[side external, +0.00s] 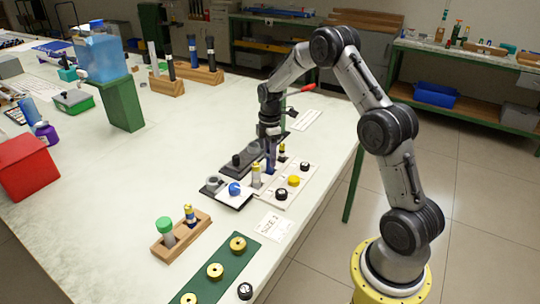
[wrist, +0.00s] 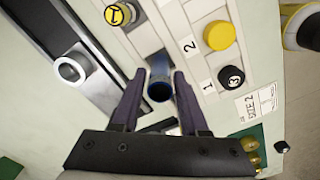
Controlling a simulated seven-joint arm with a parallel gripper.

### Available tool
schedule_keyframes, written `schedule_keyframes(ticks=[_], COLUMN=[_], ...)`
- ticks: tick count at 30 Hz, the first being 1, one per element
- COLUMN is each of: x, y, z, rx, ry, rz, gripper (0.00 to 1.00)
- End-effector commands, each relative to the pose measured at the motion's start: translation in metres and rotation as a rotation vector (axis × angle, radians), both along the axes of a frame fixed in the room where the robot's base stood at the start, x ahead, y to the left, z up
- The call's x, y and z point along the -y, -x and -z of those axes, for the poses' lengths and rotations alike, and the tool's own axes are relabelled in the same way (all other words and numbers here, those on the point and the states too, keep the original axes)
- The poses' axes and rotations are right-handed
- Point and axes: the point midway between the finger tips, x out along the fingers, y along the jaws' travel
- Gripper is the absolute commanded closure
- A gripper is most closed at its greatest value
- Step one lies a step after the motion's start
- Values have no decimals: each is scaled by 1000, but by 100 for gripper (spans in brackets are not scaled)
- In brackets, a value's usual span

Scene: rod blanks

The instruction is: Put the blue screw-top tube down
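The blue screw-top tube (wrist: 159,88) stands upright between the two fingertips of my gripper (wrist: 159,76) in the wrist view. The fingers appear to touch it on both sides. In the side external view my gripper (side external: 270,140) points straight down over the pale numbered board (side external: 268,203), with the blue tube (side external: 271,158) below it. The tube's lower end is partly hidden, and I cannot tell whether it sits in the board or hangs just above it.
A wooden block (side external: 181,236) and a green strip with brass rings (side external: 232,261) are nearer the front.

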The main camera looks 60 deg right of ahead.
Motion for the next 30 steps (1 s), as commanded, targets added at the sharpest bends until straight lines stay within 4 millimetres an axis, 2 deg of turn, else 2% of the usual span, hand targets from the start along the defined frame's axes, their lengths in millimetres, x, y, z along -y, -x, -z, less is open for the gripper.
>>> schedule_keyframes(ticks=[1, 2, 3, 11, 14, 17, 30], x=[0, 0, 0, 0, 0, 0, 0], y=[0, 0, 0, 0, 0, -1, 0], z=[0, 0, 0, -1, -7, -20, -104], rx=[0, 0, 0, 0, 1, 4, 2], ry=[0, 0, 0, 0, 1, 2, 2], rz=[0, 0, 0, 0, 0, 0, 0], gripper=[46, 40, 39, 39, 39, 39, 39])
